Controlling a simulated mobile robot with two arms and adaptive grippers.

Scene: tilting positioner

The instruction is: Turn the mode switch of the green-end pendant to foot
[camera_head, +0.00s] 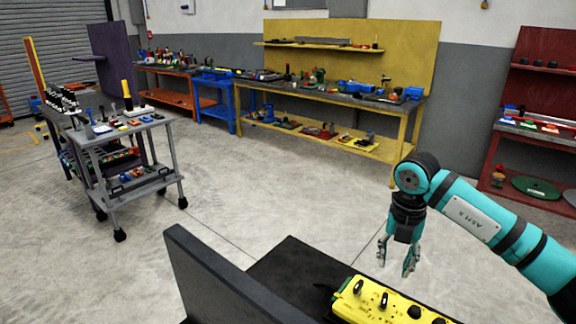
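A yellow pendant (347,305) lies on a dark surface at the bottom of the head view, cut off by the lower edge. Several dark knobs or buttons stand in a row along its top, two of them upright knobs with pale marks toward its left end. My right gripper (396,267) hangs above and behind the pendant, pointing down. My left gripper is not in view.
A dark upright panel (215,280) stands left of the pendant, beside a flat black surface (290,272). A grey trolley (130,186) with small items stands at the left. A yellow workbench (330,92) and a red bench (500,150) line the back. Open concrete floor lies between.

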